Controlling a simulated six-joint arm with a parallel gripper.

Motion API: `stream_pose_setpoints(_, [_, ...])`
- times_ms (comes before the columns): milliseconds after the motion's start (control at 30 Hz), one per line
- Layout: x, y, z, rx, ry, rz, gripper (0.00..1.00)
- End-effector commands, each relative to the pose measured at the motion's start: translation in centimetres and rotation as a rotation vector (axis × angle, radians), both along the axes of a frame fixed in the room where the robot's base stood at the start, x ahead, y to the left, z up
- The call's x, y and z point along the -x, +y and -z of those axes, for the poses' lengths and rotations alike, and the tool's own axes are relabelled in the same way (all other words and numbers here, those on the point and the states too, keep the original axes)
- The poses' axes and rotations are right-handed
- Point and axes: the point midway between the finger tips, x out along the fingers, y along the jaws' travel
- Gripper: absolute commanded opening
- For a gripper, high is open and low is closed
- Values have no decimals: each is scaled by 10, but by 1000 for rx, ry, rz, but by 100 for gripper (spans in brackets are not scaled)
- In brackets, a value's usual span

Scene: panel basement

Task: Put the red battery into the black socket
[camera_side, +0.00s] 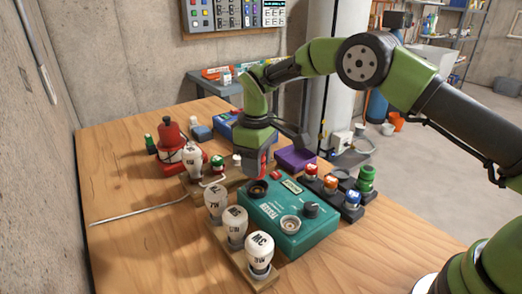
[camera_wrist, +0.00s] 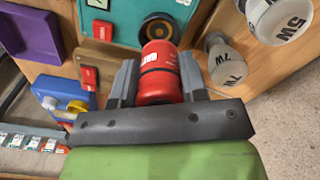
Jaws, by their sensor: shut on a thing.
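My gripper (camera_side: 262,160) is shut on the red battery (camera_side: 264,163), with the jaws on either side of it. In the wrist view the red battery (camera_wrist: 159,75) sits between the two grey fingers (camera_wrist: 158,82). The teal box (camera_side: 290,212) stands on the table below, with the black socket (camera_side: 257,190) at its back left corner. The battery is over the back edge of the box, just above and behind the socket, and seems apart from it. In the wrist view the black socket (camera_wrist: 159,27) lies just beyond the battery's end, partly covered by it.
Several white bulbs (camera_side: 235,225) stand on a wooden block left of the box. A purple box (camera_side: 296,158) and blue box (camera_side: 222,122) are behind. The front left table is clear.

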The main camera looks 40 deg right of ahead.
Motion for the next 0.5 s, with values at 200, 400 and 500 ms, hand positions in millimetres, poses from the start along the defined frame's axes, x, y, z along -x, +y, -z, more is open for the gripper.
stream_pose_setpoints(200, [0, 0, 21, 0, 0, 0, 12])
stream_pose_setpoints(400, [0, 0, 30, -1, 0, 1, 12])
stream_pose_setpoints(500, [0, 0, 31, -2, -1, 1, 12])
